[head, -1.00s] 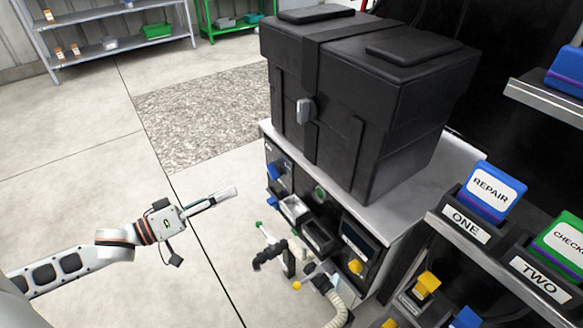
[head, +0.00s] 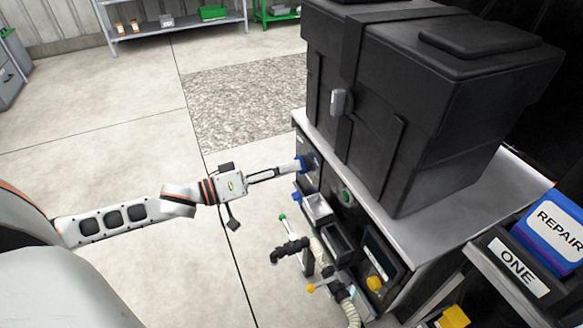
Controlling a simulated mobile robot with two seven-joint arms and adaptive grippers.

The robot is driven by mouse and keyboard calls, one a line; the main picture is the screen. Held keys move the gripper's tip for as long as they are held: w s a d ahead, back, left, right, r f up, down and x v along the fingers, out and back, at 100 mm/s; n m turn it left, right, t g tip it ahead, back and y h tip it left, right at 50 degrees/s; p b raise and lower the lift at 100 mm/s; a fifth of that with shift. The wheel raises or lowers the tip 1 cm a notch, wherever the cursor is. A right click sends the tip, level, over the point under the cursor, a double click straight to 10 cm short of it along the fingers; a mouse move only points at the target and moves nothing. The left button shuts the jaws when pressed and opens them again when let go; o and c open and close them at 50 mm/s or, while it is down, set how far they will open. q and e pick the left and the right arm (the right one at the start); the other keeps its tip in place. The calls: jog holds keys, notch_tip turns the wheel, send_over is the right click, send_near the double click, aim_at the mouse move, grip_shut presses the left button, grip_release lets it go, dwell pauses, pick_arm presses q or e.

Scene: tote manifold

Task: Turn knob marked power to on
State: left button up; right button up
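The grey manifold cabinet (head: 430,232) stands at the right with controls on its front face. The fingers overlap from this side and partly cover the knob; grip and contact are unclear. My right gripper is out of view.
A large black case (head: 415,110) sits on the cabinet top. Below the gripper, a black handle (head: 290,250), a pale hose and a yellow knob (head: 375,284) stick out from the front. A blue REPAIR box (head: 550,228) is at right. The floor at left is clear.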

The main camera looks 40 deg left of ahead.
pick_arm(q)
jog(key=shift+w+d, duration=0.25)
jog(key=shift+w, duration=0.2)
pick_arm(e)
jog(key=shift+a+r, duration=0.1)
pick_arm(q)
grip_shut()
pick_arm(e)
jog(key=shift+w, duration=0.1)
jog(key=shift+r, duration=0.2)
